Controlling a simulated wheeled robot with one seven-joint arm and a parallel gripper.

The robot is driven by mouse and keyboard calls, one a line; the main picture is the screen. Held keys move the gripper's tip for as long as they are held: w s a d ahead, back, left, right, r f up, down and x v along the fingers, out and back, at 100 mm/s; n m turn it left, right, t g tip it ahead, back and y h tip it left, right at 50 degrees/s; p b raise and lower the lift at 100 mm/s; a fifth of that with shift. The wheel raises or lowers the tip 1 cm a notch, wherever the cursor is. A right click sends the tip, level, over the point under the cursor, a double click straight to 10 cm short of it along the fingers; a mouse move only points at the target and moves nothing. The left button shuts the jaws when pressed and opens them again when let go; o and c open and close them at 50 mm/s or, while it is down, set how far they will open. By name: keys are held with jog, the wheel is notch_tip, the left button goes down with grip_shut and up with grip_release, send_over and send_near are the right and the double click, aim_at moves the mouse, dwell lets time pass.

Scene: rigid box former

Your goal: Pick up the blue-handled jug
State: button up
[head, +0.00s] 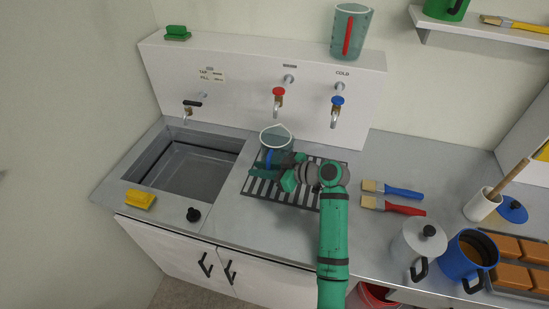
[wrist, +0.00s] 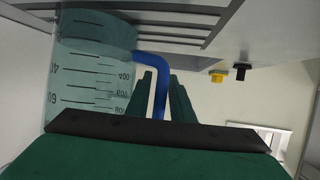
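The blue-handled jug (head: 276,138) is clear and bluish, and appears upright at the drain grate under the red tap. In the wrist view its scale-marked wall (wrist: 90,75) fills the left side, upside down. Its blue handle (wrist: 160,85) runs between the two dark green fingers of my gripper (wrist: 161,78). The fingers lie close on both sides of the handle and look shut on it. In the head view my gripper (head: 272,172) is at the jug's lower front, partly hiding it. I cannot tell whether the jug's base touches the grate.
A red-handled jug (head: 350,32) stands on the ledge above. The red tap (head: 278,98) and blue tap (head: 336,108) project behind. The sink (head: 185,165) is left. Brushes (head: 393,190), a white pot (head: 418,248) and a blue mug (head: 466,258) are right.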

jog(key=shift+w+a+f, duration=0.1)
jog(key=shift+w+a, duration=0.1)
jog(key=shift+a, duration=0.15)
jog(key=shift+d, duration=0.3)
jog(key=shift+c, duration=0.7)
jog(key=shift+s, duration=0.1)
grip_shut()
jog(key=shift+a, duration=0.35)
jog(key=shift+d, duration=0.1)
